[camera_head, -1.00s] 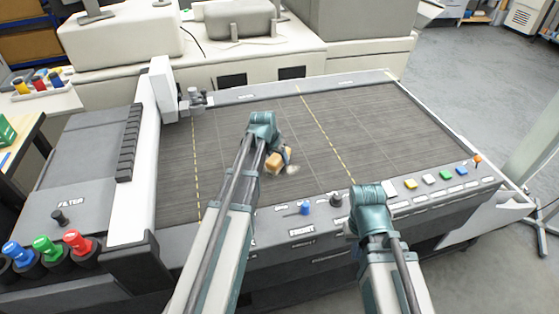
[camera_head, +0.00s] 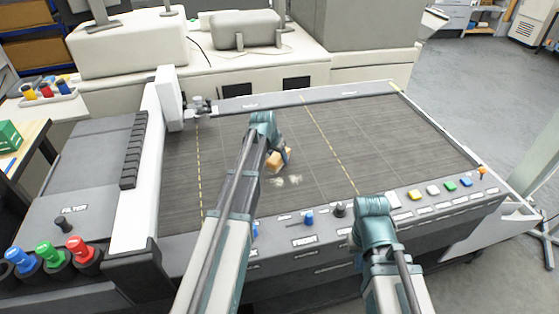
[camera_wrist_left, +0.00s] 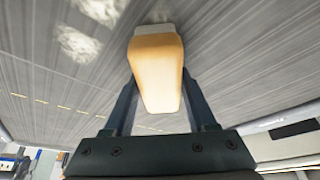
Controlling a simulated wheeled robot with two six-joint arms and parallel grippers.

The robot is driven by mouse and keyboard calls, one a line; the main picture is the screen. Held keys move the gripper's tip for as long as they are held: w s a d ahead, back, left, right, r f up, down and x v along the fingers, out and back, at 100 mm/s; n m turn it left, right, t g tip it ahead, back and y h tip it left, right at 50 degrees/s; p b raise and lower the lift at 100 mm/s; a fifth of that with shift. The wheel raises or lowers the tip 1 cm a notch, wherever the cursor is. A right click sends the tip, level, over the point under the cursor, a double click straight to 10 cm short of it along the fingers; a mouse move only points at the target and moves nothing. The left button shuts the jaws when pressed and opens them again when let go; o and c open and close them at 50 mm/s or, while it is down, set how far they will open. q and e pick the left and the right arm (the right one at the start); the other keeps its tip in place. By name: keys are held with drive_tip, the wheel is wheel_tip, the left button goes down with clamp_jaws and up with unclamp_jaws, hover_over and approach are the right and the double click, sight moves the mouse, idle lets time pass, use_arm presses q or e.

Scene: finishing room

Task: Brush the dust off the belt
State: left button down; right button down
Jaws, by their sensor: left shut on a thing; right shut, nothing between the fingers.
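The belt (camera_head: 400,135) is a wide dark grey surface with dashed yellow lines. Pale dust patches (camera_head: 290,181) lie on it just in front of the brush. Dust (camera_wrist_left: 78,44) also shows at the upper left of the left wrist view. My left gripper (camera_wrist_left: 157,88) is shut on the brush (camera_wrist_left: 157,65), a tan block with pale bristles at its far end. In the head view the brush (camera_head: 278,160) is low over the belt; whether its bristles touch is unclear. My right arm is over the front panel; its gripper is hidden.
Coloured buttons (camera_head: 433,190) and knobs (camera_head: 309,218) line the front panel. A white upright frame (camera_head: 150,165) bounds the belt at the left. Red, green and blue knobs (camera_head: 48,250) stand at the lower left. The right part of the belt is clear.

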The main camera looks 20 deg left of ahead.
sight(275, 164)
use_arm(q)
drive_tip(key=shift+a, duration=0.1)
drive_tip(key=shift+s+a+f, duration=0.15)
drive_tip(key=shift+s+a, duration=0.45)
drive_tip(key=shift+s+d, duration=0.15)
drive_tip(key=shift+s, duration=0.4)
drive_tip(key=shift+s+d, duration=0.6)
drive_tip(key=shift+s, duration=0.3)
drive_tip(key=shift+s+d, duration=0.1)
drive_tip(key=shift+d, duration=0.15)
drive_tip(key=shift+s, duration=0.1)
drive_tip(key=shift+s+d+r, duration=0.2)
drive_tip(key=shift+s+d, duration=0.85)
drive_tip(key=shift+s, duration=0.25)
drive_tip(key=shift+s, duration=0.1)
